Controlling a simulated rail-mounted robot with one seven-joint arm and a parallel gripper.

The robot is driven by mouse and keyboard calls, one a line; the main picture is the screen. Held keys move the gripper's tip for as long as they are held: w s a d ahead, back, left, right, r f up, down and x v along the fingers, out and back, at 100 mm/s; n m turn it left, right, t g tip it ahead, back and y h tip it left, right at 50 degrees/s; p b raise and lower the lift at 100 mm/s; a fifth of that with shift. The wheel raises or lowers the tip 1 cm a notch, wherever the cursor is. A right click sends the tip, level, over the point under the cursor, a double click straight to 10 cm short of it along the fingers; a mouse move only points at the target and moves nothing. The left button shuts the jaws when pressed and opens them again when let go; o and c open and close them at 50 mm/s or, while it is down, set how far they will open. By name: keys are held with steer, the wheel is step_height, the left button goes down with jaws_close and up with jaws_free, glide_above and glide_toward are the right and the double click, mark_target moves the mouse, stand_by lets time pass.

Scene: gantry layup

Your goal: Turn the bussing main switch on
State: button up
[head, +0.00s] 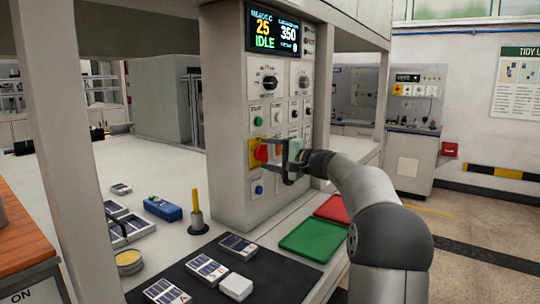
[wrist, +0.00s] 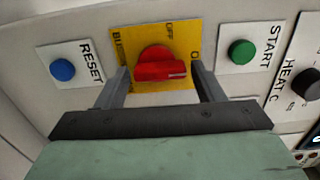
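The bussing main switch is a red rotary knob (wrist: 160,68) on a yellow plate (wrist: 124,42). In the wrist view its bar lies sideways, its white mark towards a partly hidden label starting with "O" at the right. The OFF label is above the knob. The knob also shows in the head view (head: 261,154), on the console front. My gripper (wrist: 162,84) has a finger on each side of the knob, with narrow visible gaps. It shows from the side in the head view (head: 272,157). It is open; contact with the plate is unclear.
Beside the plate are a blue RESET button (wrist: 62,70) and a green START button (wrist: 241,52). A display (head: 274,28) reads IDLE. Below the console lie a green tray (head: 313,240), a red tray (head: 333,208) and a black mat (head: 268,283) with cell pieces.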

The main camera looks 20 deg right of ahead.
steer(key=shift+o, duration=0.3)
steer(key=b+v, duration=0.1)
steer(key=v, duration=1.6)
steer(key=shift+s+b, duration=0.25)
steer(key=shift+b, duration=0.15)
